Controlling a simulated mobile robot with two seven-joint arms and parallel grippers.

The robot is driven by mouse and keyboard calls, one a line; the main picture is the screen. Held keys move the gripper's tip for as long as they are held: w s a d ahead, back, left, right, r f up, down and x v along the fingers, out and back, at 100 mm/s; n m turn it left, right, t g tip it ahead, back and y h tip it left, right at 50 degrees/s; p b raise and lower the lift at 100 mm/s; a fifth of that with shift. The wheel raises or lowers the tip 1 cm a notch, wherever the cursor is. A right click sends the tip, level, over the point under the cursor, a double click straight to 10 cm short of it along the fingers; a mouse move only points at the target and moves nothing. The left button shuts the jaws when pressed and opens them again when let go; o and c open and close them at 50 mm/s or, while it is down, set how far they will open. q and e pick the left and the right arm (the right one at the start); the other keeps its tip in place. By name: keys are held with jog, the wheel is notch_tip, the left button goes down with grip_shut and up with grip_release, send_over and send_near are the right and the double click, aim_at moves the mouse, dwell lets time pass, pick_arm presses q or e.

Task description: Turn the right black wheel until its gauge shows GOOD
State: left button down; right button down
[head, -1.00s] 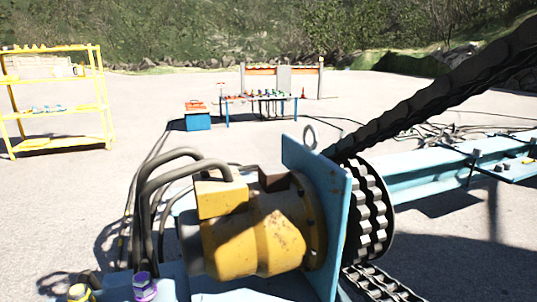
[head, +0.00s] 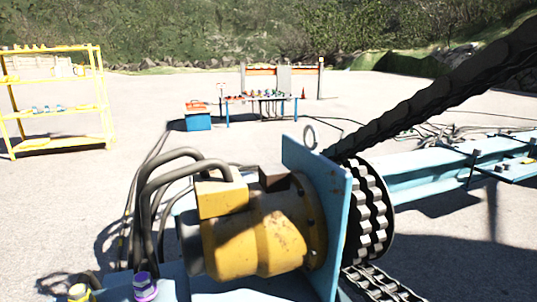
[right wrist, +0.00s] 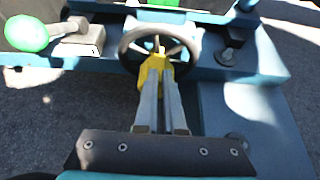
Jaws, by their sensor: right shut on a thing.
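The black wheel (right wrist: 126,48) shows at the top middle of the right wrist view, a round rim with spokes mounted on a blue-green frame. My right gripper (right wrist: 157,62) reaches up to it with long grey fingers and yellow tips. The fingers are close together and shut on the wheel at its middle; the tips cover the hub, so I cannot tell the exact grip. No readable gauge shows in either view. My left gripper is in neither view.
In the right wrist view, a green round knob (right wrist: 26,34) on a lever stands left of the wheel. A dark fitting (right wrist: 229,50) sits close on its right. In the head view, a yellow motor (head: 255,235) and blue plate (head: 318,200) fill the foreground.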

jog(key=shift+s+d+f, duration=0.1)
jog(key=shift+d+f, duration=0.2)
jog(key=shift+d, duration=0.25)
jog(key=s, duration=0.1)
jog(key=s+d, duration=0.1)
jog(key=s, duration=0.1)
jog(key=s+r, duration=0.1)
jog(key=s, duration=0.1)
jog(key=shift+s+d+r, duration=0.1)
jog(key=shift+s+d, duration=0.05)
jog(key=shift+d, duration=0.15)
dwell(0.3)
jog(key=w+a, duration=0.4)
jog(key=w, duration=0.1)
dwell(0.8)
jog(key=shift+d+f, duration=0.25)
jog(key=shift+f, duration=0.25)
dwell(0.9)
